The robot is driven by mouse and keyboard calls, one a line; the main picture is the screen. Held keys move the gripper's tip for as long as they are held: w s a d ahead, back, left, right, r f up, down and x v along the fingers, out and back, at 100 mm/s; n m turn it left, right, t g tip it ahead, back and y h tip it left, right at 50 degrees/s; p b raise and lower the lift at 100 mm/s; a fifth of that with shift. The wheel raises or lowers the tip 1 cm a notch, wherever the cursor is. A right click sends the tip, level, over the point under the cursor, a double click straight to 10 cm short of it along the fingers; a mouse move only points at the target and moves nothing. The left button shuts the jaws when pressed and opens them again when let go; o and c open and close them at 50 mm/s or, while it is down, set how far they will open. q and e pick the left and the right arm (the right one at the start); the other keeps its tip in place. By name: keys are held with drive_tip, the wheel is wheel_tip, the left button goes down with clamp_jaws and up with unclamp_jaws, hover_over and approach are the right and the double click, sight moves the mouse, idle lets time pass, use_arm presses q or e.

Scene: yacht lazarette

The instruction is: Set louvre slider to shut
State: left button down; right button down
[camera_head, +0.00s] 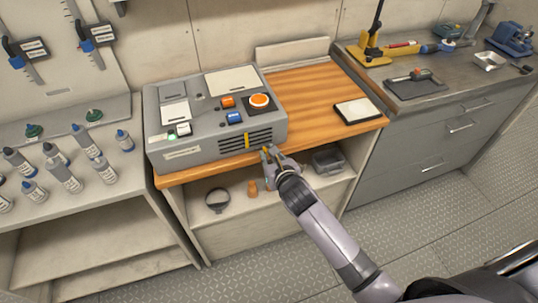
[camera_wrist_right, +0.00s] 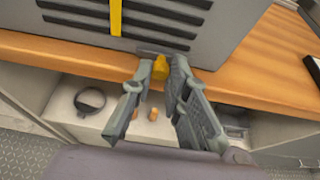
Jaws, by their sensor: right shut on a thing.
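The grey console (camera_head: 215,125) stands on the wooden worktop and has a louvre vent (camera_head: 258,137) with dark horizontal slots in its front. A yellow vertical strip (camera_head: 247,141) crosses the slots; it also shows in the wrist view (camera_wrist_right: 116,17). Below the slots, right of the strip, is a yellow slider knob (camera_wrist_right: 160,68), with a short dark slot just above it. My right gripper (camera_head: 268,153) is at the console's lower front edge, its fingers (camera_wrist_right: 157,76) shut around the knob, which they partly hide. My left gripper is not in view.
The console top carries an orange round button (camera_head: 260,100) and orange and blue switches. The wooden worktop (camera_head: 315,95) has a framed pad (camera_head: 357,111) at right. A shelf below holds a dark ring (camera_head: 217,200) and a grey bin (camera_head: 328,159). Bottles stand at left.

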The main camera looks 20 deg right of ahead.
drive_tip(key=shift+a, duration=0.1)
drive_tip(key=p, duration=0.2)
approach(235, 156)
drive_tip(key=x, duration=0.4)
drive_tip(key=shift+w+d, duration=0.25)
drive_tip(key=shift+d, duration=0.15)
drive_tip(key=shift+a, duration=0.5)
drive_tip(key=shift+d, duration=0.1)
drive_tip(key=c, duration=1.5)
unclamp_jaws()
drive_tip(key=shift+c, duration=0.2)
